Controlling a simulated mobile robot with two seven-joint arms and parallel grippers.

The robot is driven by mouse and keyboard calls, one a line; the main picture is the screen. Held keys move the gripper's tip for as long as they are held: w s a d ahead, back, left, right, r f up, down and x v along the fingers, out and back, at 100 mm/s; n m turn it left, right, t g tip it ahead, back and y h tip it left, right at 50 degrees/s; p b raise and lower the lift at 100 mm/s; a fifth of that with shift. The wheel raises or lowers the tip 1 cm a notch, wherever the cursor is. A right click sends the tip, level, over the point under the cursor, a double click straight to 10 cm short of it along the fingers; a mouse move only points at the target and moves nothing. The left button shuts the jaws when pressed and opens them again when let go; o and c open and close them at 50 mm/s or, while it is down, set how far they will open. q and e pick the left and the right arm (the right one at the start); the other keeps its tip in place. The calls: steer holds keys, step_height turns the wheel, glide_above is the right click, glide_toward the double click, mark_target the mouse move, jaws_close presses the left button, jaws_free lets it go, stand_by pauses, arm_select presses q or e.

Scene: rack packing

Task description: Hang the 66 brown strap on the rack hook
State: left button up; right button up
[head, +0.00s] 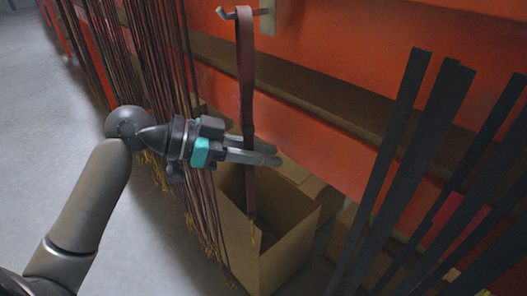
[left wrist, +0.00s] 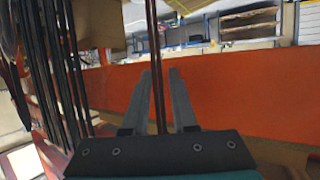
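The brown strap (head: 246,75) hangs straight down, its top at the metal rack hook (head: 262,12) and apparently looped over it. Its lower end reaches down in front of the cardboard box, with a yellowish tip. My left gripper (head: 277,157) is at the strap's middle, well below the hook, fingers pointing right. In the left wrist view the strap (left wrist: 155,45) runs between the two parted fingers of the gripper (left wrist: 161,72), with gaps visible beside it. My right gripper is not in view.
An open cardboard box (head: 284,245) stands below the strap. Many thin brown straps (head: 158,60) hang at the left, close to my left arm. Wide black straps (head: 432,135) hang at the right. The orange rack beam (head: 330,50) lies behind. Grey floor (head: 40,130) is clear at far left.

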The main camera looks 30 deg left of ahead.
arm_select(q)
steer(key=shift+o, duration=1.4)
steer(key=b+v, duration=0.1)
steer(key=v, duration=1.4)
steer(key=shift+b, duration=0.4)
steer(key=shift+a+r, duration=0.1)
steer(key=shift+a, duration=0.05)
